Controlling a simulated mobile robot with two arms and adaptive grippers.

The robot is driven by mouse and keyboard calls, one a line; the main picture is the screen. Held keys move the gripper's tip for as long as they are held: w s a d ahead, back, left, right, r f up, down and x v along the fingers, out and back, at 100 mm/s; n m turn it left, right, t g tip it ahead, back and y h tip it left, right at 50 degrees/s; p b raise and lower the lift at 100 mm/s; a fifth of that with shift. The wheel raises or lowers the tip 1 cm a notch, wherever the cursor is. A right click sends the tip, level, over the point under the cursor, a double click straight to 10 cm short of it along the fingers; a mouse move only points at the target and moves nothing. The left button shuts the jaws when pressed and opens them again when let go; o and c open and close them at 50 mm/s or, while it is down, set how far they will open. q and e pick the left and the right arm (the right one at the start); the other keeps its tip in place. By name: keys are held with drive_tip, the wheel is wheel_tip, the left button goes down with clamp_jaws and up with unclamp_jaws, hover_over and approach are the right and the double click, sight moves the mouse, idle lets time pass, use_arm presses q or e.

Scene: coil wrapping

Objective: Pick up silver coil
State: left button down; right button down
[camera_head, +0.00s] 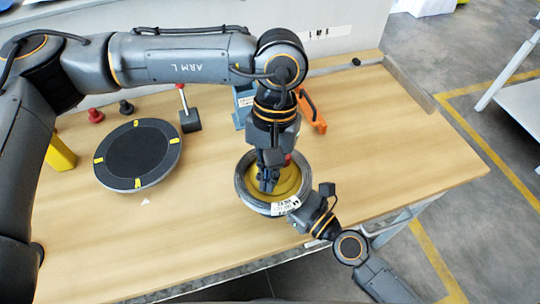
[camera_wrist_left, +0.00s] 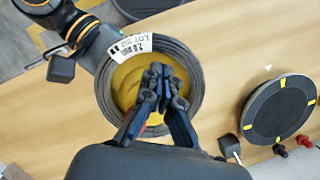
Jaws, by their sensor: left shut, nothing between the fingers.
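The silver coil (camera_head: 246,201) is a grey ring with a white label (camera_head: 286,206), lying around a yellow centre (camera_head: 291,182) on the table. It also shows in the left wrist view (camera_wrist_left: 190,65). My left gripper (camera_head: 268,186) points down over the yellow centre, inside the ring's outline, with its fingers together and empty; it shows in the left wrist view (camera_wrist_left: 161,72). I cannot tell whether its tips touch the yellow part. My right gripper (camera_head: 303,212) is at the coil's near right edge beside the label. Its fingers are largely hidden, so its opening is unclear.
A round black turntable (camera_head: 138,153) with yellow marks stands left on the wooden table (camera_head: 400,150). Behind it are a red-knobbed lever (camera_head: 188,110) and small red and black knobs. An orange tool (camera_head: 312,112) lies behind the coil. The table's right side is clear.

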sight(260, 209)
use_arm(q)
drive_tip(key=shift+x, duration=1)
drive_tip(key=shift+s+a, duration=0.1)
drive_tip(key=shift+s+a+f, duration=0.1)
drive_tip(key=shift+s+a, duration=0.2)
drive_tip(key=shift+s, duration=0.6)
drive_tip(key=shift+s+a, duration=0.3)
drive_tip(key=shift+s, duration=0.65)
